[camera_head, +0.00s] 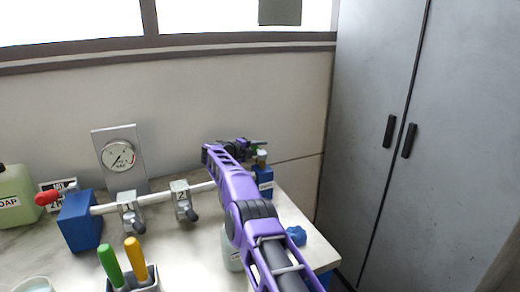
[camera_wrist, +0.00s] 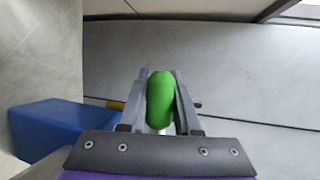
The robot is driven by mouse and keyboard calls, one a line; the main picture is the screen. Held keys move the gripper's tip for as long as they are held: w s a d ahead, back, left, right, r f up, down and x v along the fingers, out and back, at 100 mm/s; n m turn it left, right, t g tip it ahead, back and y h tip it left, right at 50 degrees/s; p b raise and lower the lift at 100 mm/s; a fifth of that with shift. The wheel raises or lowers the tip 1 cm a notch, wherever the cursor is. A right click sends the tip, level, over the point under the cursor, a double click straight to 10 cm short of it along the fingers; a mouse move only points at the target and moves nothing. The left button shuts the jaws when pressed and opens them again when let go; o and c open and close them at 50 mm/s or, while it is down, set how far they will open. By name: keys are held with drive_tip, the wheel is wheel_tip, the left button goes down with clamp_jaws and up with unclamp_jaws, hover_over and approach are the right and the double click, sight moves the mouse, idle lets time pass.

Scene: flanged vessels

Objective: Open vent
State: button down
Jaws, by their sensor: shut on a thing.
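My gripper (camera_wrist: 160,105) is shut on a green handle (camera_wrist: 160,92), which stands upright between the two fingers in the wrist view. A label reading vent is not legible, so I cannot tell from lettering that this handle is the vent. In the head view, my gripper (camera_head: 246,147) is at the far right end of the pipe (camera_head: 111,207), above a blue block (camera_head: 265,184). The blue block also shows at the left in the wrist view (camera_wrist: 45,122). My arm hides part of the pipe's right end, and the handle's base is mostly hidden by the fingers.
A red handle (camera_head: 47,198) sits by the left blue block (camera_head: 80,222). Two numbered clamps, one (camera_head: 129,214) and two (camera_head: 182,203), are on the pipe. A gauge (camera_head: 118,156) stands behind. Green- and yellow-handled tools stand in front. A grey cabinet (camera_head: 440,150) bounds the right.

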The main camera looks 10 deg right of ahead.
drive_tip(key=shift+w+a+r, duration=0.1)
drive_tip(key=shift+r, duration=0.25)
drive_tip(key=c, duration=0.7)
unclamp_jaws()
drive_tip(key=shift+f, duration=0.1)
drive_tip(key=shift+o, duration=0.4)
drive_tip(key=shift+f, duration=0.1)
drive_tip(key=shift+f, duration=0.1)
drive_tip(key=b+v, duration=0.1)
drive_tip(key=v, duration=1.6)
drive_tip(key=shift+a, duration=0.1)
